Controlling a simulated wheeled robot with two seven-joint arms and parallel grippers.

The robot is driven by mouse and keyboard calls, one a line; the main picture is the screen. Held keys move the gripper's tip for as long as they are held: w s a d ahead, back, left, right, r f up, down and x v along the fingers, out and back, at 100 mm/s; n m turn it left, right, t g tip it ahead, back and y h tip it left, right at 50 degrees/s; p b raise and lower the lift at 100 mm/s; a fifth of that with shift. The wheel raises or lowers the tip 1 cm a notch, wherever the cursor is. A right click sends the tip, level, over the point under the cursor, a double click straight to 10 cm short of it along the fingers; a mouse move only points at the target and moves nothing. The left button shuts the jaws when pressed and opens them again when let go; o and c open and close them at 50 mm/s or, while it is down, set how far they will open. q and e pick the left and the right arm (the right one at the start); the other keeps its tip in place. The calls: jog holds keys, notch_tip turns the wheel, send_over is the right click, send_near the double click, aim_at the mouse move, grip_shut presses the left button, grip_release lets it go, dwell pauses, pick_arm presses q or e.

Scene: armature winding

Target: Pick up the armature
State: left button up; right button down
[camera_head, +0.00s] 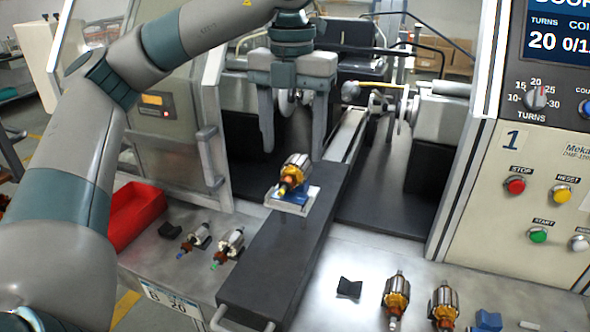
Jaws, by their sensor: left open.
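An armature (296,168) with copper windings lies tilted on a small pale holder (298,207) on the dark slide plate (275,255). My left gripper (293,148) hangs above and behind it, pointing down. Its two fingers are spread apart with nothing held between them. The fingertips appear just beyond the armature and not touching it. Two more copper-wound armatures (397,293) (444,302) stand at the front right of the bench. My right gripper is not in view.
A red bin (133,215) sits at the left. Black blocks (169,230) (349,288) and a blue block (488,321) rest on the metal bench. The winding machine (440,115) stands behind, and a control panel (535,190) with buttons is at the right.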

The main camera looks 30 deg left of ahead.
aim_at(294, 161)
pick_arm(q)
jog(key=shift+f, duration=0.1)
jog(key=shift+s+d+f+p, duration=0.1)
jog(key=shift+d+f+p, duration=0.05)
jog(key=shift+f+p, duration=0.55)
notch_tip(294, 161, down, 3)
jog(key=shift+r+p, duration=0.1)
jog(key=shift+p, duration=0.65)
jog(key=shift+f, duration=0.4)
jog(key=shift+c, duration=0.3)
grip_shut()
jog(key=shift+r, duration=0.15)
